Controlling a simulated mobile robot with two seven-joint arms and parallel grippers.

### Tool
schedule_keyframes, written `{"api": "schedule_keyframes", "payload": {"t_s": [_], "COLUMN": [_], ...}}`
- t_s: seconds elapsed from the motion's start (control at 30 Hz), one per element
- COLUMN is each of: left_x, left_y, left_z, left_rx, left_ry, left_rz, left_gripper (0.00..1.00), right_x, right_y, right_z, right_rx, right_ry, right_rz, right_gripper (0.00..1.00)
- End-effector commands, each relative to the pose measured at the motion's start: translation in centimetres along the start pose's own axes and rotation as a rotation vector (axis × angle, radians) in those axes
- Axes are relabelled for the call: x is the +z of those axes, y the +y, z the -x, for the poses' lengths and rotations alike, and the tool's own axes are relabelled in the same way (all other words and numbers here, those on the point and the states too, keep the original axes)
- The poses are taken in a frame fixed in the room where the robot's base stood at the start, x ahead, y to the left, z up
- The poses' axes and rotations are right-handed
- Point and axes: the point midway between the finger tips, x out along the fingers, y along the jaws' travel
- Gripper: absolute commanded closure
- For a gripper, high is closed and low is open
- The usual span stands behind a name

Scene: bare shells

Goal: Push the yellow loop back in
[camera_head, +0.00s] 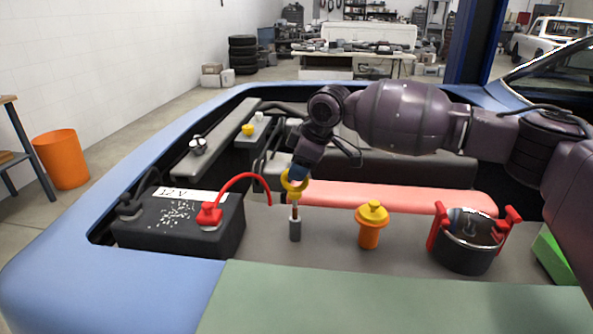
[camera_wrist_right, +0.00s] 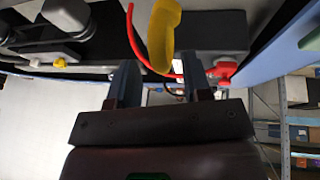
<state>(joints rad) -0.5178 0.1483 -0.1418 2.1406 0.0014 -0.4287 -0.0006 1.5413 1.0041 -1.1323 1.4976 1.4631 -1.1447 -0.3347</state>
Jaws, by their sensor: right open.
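The yellow loop (camera_head: 294,187) stands upright on a thin rod (camera_head: 295,210) above a short grey tube (camera_head: 295,229). Some rod shows between the loop and the tube. My right gripper (camera_head: 299,174) is at the loop's top, coming down from above and behind, and covers part of it. In the right wrist view, the yellow loop (camera_wrist_right: 160,38) lies just beyond and between the spread fingertips of my right gripper (camera_wrist_right: 158,68). The jaws are open; whether a finger touches the loop cannot be told. My left gripper is in neither view.
A black battery (camera_head: 228,232) with a red cable (camera_head: 240,178) stands left of the tube. A yellow-capped orange filler (camera_head: 369,227) and a pot-like container with red clips (camera_head: 465,245) stand right. A pink bar (camera_head: 400,197) runs behind. The blue car rim (camera_head: 60,250) borders the bay.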

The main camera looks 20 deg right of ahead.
Motion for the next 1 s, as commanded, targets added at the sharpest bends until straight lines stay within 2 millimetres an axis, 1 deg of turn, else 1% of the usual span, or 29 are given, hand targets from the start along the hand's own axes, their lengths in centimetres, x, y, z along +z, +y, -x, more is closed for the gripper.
{"api": "schedule_keyframes", "payload": {"t_s": [0.03,0.13,0.47,0.5,0.57,0.6,0.77,0.8,1.0], "left_x": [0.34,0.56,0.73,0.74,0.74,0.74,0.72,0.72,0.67], "left_y": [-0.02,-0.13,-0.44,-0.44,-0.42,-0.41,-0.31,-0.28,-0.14], "left_z": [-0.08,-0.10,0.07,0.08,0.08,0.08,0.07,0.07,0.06], "left_rx": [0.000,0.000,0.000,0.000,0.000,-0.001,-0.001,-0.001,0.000], "left_ry": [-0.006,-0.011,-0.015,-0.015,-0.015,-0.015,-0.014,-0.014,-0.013], "left_rz": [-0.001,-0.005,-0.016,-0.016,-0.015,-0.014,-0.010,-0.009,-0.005], "left_gripper": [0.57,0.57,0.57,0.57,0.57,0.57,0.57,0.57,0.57], "right_x": [0.04,0.02,-0.05,-0.05,-0.05,-0.04,-0.03,-0.03,0.01], "right_y": [-0.01,0.00,0.03,0.03,0.03,0.03,0.03,0.03,0.01], "right_z": [-0.64,-1.12,-1.23,-1.23,-1.23,-1.24,-1.24,-1.24,-1.31], "right_rx": [-0.002,-0.001,0.002,0.002,0.002,0.002,0.002,0.002,0.001], "right_ry": [-0.001,-0.001,0.001,0.001,0.001,0.001,0.000,0.000,0.000], "right_rz": [0.000,0.000,0.000,0.000,0.000,0.000,0.000,0.000,-0.001], "right_gripper": [0.55,0.55,0.55,0.58,0.67,0.73,0.98,1.00,1.00]}}
